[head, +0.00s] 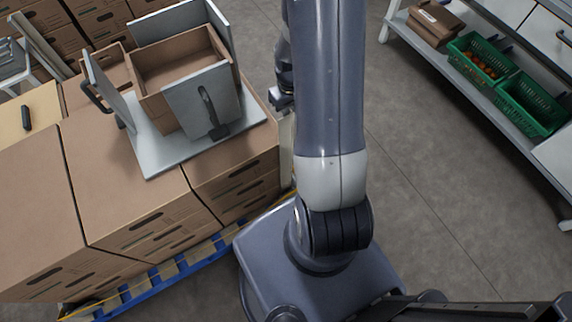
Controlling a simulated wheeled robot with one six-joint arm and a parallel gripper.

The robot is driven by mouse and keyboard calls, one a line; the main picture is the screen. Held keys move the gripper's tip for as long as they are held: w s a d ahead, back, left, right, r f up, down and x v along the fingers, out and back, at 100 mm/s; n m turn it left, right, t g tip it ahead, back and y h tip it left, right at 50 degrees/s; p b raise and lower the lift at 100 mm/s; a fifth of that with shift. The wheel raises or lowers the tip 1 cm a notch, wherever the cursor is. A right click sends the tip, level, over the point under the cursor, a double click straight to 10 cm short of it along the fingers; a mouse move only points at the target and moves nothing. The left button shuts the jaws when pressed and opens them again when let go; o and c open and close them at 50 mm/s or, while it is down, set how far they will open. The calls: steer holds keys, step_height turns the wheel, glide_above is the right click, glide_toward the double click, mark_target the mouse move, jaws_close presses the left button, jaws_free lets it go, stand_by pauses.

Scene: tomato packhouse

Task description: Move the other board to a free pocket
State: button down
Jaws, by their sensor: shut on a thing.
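My gripper (281,98) shows only in part, beside the left edge of my arm. It is shut on a pale, narrow, upright thing (287,150), seen nearly edge-on and partly hidden by my arm. It looks like a board, and it hangs just right of the carton stack. Another cream, flat surface (35,115) with a black handle (26,118) lies at the far left; I cannot tell if it is a board. No pocket can be made out clearly.
Brown cartons (120,180) are stacked on a blue pallet (185,268). A grey plate (160,155) on top carries upright grey panels (190,103) around an open carton (178,62). Green crates (530,103) stand on a shelf (450,65) at right. Grey floor (430,180) between is clear.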

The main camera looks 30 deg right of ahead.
steer(key=shift+r+p, duration=3.1)
steer(key=shift+r, duration=1.4)
steer(key=shift+s+d, duration=0.1)
steer(key=s+d, duration=0.7)
steer(key=shift+d+r, duration=0.25)
steer(key=shift+r, duration=0.2)
